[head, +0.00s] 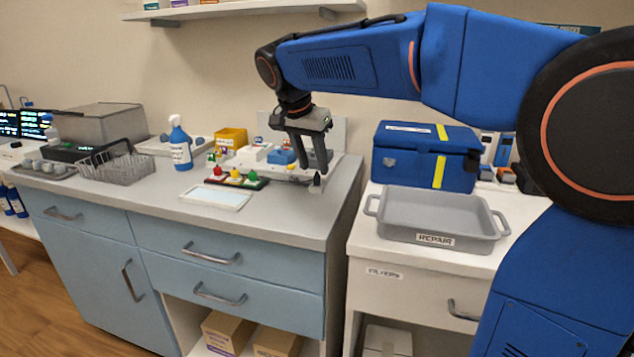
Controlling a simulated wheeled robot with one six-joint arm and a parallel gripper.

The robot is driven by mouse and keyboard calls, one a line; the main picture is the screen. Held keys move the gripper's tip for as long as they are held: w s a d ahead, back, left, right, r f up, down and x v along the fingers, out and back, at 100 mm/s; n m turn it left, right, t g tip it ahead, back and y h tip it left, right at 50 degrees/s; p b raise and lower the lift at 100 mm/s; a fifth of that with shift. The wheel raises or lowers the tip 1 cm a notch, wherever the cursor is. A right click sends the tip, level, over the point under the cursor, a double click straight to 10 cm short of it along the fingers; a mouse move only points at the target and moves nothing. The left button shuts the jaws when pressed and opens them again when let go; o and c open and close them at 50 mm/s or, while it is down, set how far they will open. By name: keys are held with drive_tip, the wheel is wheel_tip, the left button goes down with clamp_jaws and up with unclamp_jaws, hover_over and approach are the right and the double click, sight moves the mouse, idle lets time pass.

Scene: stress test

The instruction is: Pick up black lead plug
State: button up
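A small black plug (317,183) stands upright near the right end of the grey counter (290,215). It looks like the black lead plug, though it is small in this view. My gripper (314,166) hangs above the counter, pointing down, with its fingertips just above and behind the plug. Its two fingers look spread apart, with nothing seen between them. A dark strip (264,184) to the left carries a red plug (217,170), a yellow plug (234,174) and a green plug (252,175).
A white tray (216,197) lies in front of the strip. A yellow bin (231,138) and a spray bottle (180,147) stand behind it. On the right are a grey REPAIR tray (390,228) and a blue case (408,160). The counter front is clear.

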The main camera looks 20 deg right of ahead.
sight(316, 175)
drive_tip(key=shift+x, duration=1.9)
drive_tip(key=shift+c, duration=0.6)
clamp_jaws()
drive_tip(key=shift+a+r, duration=0.1)
drive_tip(key=shift+r, duration=0.05)
